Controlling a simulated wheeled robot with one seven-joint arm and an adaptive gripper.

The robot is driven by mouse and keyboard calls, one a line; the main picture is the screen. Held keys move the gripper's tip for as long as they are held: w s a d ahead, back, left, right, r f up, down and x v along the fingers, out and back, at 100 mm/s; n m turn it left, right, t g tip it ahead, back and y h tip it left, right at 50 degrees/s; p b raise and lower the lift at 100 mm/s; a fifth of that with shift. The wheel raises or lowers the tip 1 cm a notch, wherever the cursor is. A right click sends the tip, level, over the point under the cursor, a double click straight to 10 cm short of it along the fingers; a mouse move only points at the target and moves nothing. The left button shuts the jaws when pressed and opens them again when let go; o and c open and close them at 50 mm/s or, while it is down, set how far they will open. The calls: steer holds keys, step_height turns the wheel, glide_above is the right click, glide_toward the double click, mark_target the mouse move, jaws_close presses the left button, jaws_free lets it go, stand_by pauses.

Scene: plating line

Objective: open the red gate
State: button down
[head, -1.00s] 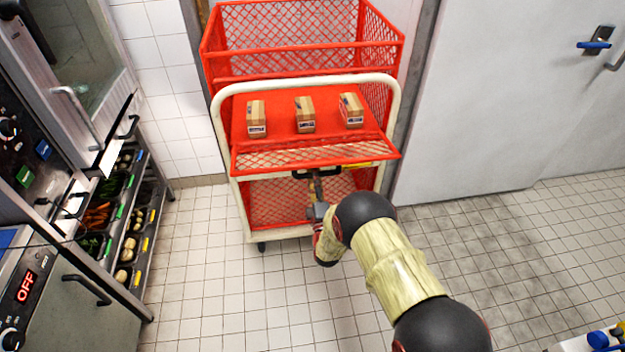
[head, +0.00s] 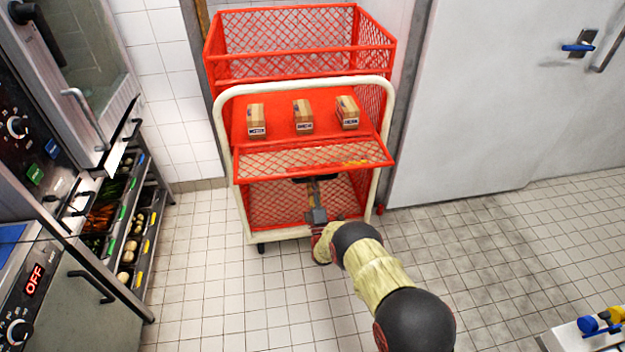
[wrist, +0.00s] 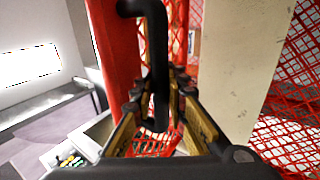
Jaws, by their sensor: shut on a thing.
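The red gate (head: 290,160) is a mesh panel across the front of a red mesh cart. It slopes outward and down from the front of the red shelf. Its black handle (head: 318,179) shows partly under the panel's front edge. My gripper (head: 314,188) reaches up to this handle from below and in front. In the wrist view the black bar of the handle (wrist: 157,40) runs down between the fingers of my gripper (wrist: 160,97), which are shut on it. The panel hides part of the handle and fingertips in the head view.
Three small boxes (head: 303,116) stand on the cart's red shelf (head: 280,121). A cream tube frame (head: 219,130) surrounds the cart front. An oven and vegetable bins (head: 125,255) stand at left, a grey door (head: 480,110) at right. The tiled floor between is clear.

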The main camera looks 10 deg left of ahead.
steer(key=shift+s+f, duration=0.1)
steer(key=shift+f, duration=0.5)
steer(key=c, duration=2.2)
jaws_free()
steer(key=o, duration=0.4)
steer(key=shift+r, duration=0.1)
steer(key=shift+r, duration=0.1)
steer(key=v, duration=1.2)
